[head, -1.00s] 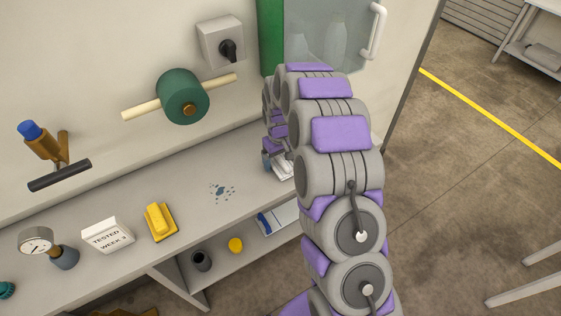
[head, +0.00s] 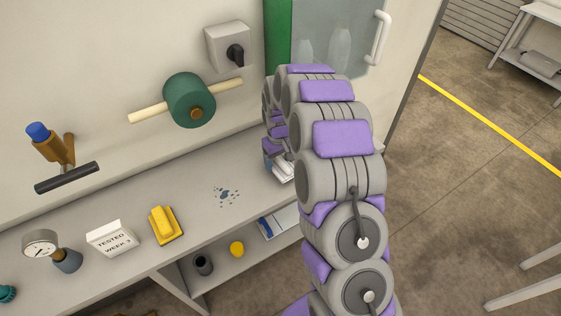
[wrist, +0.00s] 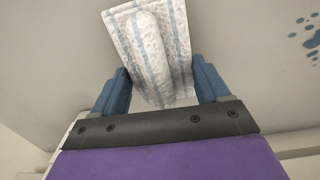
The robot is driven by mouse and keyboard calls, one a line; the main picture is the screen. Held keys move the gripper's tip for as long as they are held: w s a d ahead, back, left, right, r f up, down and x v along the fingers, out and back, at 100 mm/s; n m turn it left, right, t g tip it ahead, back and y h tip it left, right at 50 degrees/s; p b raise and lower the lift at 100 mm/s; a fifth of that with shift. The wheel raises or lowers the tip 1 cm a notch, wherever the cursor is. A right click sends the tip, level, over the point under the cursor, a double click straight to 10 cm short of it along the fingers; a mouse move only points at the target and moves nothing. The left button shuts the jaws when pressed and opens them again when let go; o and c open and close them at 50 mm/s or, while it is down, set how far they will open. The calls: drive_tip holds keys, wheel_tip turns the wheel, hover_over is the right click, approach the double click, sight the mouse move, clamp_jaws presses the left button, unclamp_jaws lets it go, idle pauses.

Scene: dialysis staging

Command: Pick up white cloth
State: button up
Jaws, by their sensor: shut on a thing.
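The white cloth (wrist: 180,40) has pale blue stripes and a raised roll along its middle. In the wrist view it sits between the two blue fingers of my gripper (wrist: 161,72), which is shut on it. In the head view a small part of the cloth (head: 284,173) shows at the end of my arm, over the bench top (head: 190,190). My arm hides much of the gripper there. I cannot tell whether the cloth is clear of the bench.
A blue spatter (head: 226,194) marks the bench left of the cloth. A yellow block (head: 164,224), a "TESTED WEEK 3" sign (head: 110,238) and a gauge (head: 40,242) stand further left. A lower shelf holds a dark cup (head: 203,264) and a yellow cap (head: 237,249).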

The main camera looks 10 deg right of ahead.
wheel_tip(320, 180, up, 2)
drive_tip(key=shift+d+r+p, duration=0.15)
drive_tip(key=shift+p, duration=0.15)
drive_tip(key=s+a, duration=0.1)
drive_tip(key=s, duration=0.4)
drive_tip(key=s+a+p, duration=0.1)
drive_tip(key=s, duration=0.4)
drive_tip(key=s+a+r+p, duration=0.1)
drive_tip(key=s+a, duration=0.1)
drive_tip(key=s, duration=0.3)
drive_tip(key=shift+s+a, duration=0.1)
drive_tip(key=shift+a, duration=0.15)
drive_tip(key=o, duration=0.6)
drive_tip(key=shift+a, duration=0.1)
drive_tip(key=c, duration=0.4)
drive_tip(key=shift+r+p, duration=0.1)
drive_tip(key=shift+p, duration=0.2)
